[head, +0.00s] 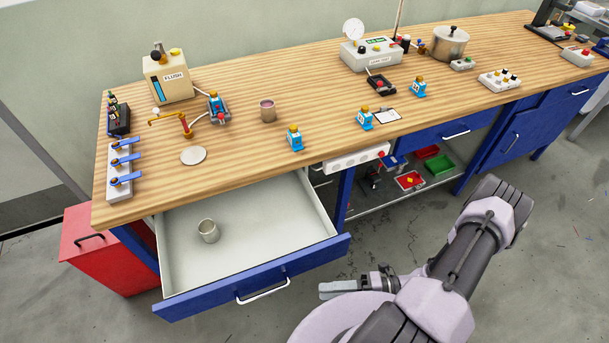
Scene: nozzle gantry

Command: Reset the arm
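My gripper (338,290) is at the lower middle of the head view, in front of the bench and just right of the open drawer's front. Its fingers point left and look thin from this side, so the gap between them cannot be made out. I see nothing in it. My grey arm bends from the right side down to the gripper and hides part of the floor. The open drawer (253,282) has a blue front with a white handle, and a small beige cup (208,231) stands inside it.
The wooden bench (330,105) carries a flush box (168,78), a brass tap (184,122), several blue bottles, a grey gauge unit (369,54) and a metal pot (450,43). A red cabinet (98,250) stands at left. The lower shelf holds coloured trays.

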